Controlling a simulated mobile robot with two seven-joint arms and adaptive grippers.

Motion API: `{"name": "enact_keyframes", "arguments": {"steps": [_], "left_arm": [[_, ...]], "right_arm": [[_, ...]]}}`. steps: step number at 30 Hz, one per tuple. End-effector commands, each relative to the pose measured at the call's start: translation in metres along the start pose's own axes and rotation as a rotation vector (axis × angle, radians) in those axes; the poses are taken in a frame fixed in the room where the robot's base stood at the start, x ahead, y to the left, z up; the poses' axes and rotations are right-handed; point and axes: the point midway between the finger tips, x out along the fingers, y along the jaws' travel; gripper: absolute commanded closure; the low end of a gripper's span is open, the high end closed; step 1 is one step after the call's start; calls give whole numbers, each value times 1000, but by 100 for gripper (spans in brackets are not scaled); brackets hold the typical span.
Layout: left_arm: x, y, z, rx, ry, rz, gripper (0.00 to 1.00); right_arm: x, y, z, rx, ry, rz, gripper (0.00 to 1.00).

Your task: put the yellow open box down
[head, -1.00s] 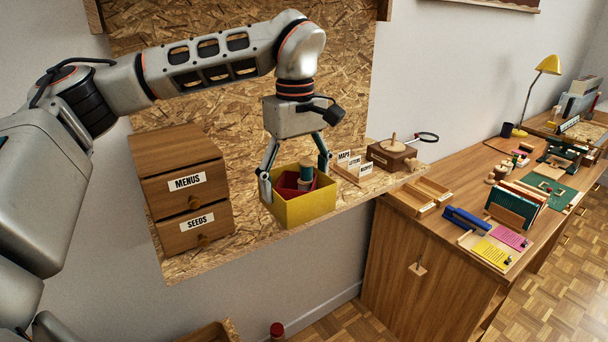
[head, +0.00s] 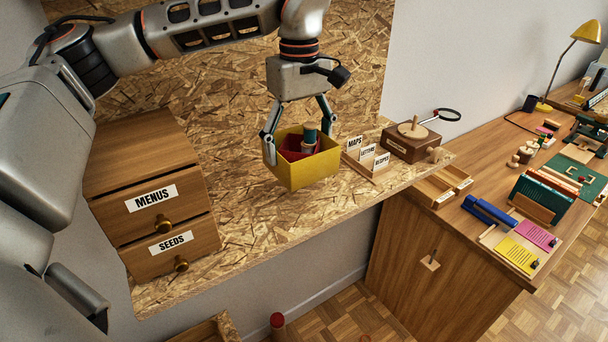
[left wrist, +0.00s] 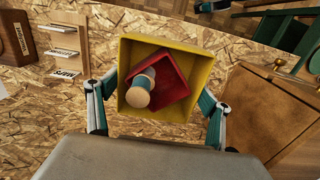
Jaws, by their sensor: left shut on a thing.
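The yellow open box (head: 314,171) is over the chipboard shelf (head: 262,218), between the drawer unit and the card holder. It also shows in the left wrist view (left wrist: 127,75), looking into its open top. A tilted red box (left wrist: 174,70) and a spool (left wrist: 140,88) with a teal band are inside it. My left gripper (head: 300,146) comes from above with one finger on each side, shut on the yellow box. The box looks roughly level; whether its underside touches the shelf I cannot tell. My right gripper is not in view.
A wooden drawer unit (head: 150,190) labelled MENUS and SEEDS stands left. A card holder (head: 368,160) and a brown box (head: 411,141) with a magnifier stand right. Bare shelf lies in front of the yellow box, up to its edge. A cluttered desk (head: 420,255) adjoins on the right.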

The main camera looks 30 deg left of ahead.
Motion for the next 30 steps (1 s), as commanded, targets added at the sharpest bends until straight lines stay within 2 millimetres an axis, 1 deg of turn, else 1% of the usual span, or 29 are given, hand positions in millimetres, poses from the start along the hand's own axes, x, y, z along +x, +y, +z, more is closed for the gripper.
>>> {"name": "enact_keyframes", "arguments": {"steps": [1, 4, 6, 11, 15, 18, 21, 30], "left_arm": [[12, -1, 0, 1, -3, -4, 43], [28, -1, 0, 0, -3, -4, 43], [36, -1, 0, 0, -2, -1, 43], [49, 0, 0, 1, -2, -1, 43], [70, -1, 0, 1, -2, -3, 43], [81, 0, 0, 0, -1, -1, 43], [85, 0, 0, 0, 0, 1, 43], [87, 0, 0, 0, 0, 1, 43]], "right_arm": [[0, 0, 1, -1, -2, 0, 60], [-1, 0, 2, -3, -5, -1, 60], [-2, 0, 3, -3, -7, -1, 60], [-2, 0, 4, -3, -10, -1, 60], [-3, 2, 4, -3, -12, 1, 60], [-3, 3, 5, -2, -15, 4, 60], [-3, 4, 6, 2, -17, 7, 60], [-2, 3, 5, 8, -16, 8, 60]]}}
